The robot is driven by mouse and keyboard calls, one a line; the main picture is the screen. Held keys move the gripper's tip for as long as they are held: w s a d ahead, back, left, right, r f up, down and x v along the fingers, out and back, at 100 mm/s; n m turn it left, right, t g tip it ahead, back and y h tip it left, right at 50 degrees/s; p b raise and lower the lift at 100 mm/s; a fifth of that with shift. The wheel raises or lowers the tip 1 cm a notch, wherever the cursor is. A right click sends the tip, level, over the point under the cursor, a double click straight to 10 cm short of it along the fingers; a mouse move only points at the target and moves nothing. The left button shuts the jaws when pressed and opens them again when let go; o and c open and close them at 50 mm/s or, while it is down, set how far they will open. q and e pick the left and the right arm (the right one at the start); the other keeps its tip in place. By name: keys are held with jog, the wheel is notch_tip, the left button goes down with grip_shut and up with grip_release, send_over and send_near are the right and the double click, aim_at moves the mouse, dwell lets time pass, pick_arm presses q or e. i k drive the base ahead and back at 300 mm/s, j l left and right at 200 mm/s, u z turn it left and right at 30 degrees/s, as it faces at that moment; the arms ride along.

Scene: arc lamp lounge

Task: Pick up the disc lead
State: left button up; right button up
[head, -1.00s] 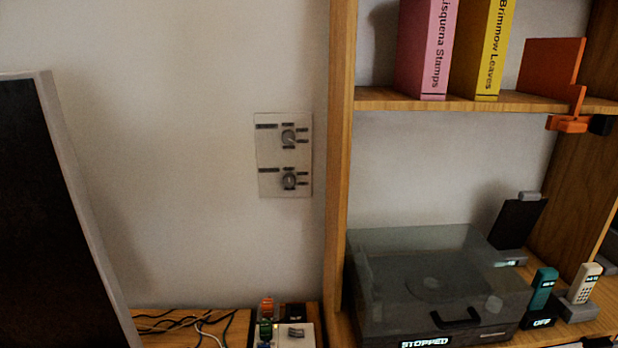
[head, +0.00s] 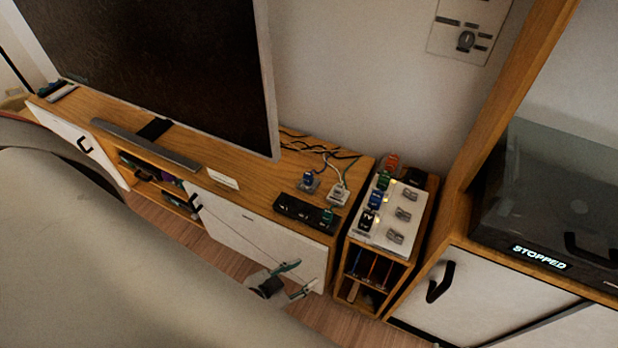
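Several leads (head: 318,150) run along the back of the low wooden cabinet beside the TV. Coloured plugs show there: a blue one (head: 309,178) on a grey block, a white one (head: 338,193), and a green one (head: 328,216) at the end of a black socket strip (head: 298,211). More plugs line a white panel (head: 408,197) on the small stand to the right: orange (head: 391,161), green, blue and dark. I cannot tell which is the disc lead. My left gripper (head: 303,275) is open and empty, in front of the cabinet's white door, below the strip. My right gripper is out of view.
The TV (head: 150,60) stands on the cabinet (head: 230,160), with a soundbar (head: 145,145) before it. The small stand has open slots. A turntable reading STOPPED (head: 540,257) sits at right.

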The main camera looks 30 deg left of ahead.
aim_at(308, 176)
jog(key=j+u, duration=0.15)
jog(key=u, duration=0.95)
jog(key=i+l, duration=0.05)
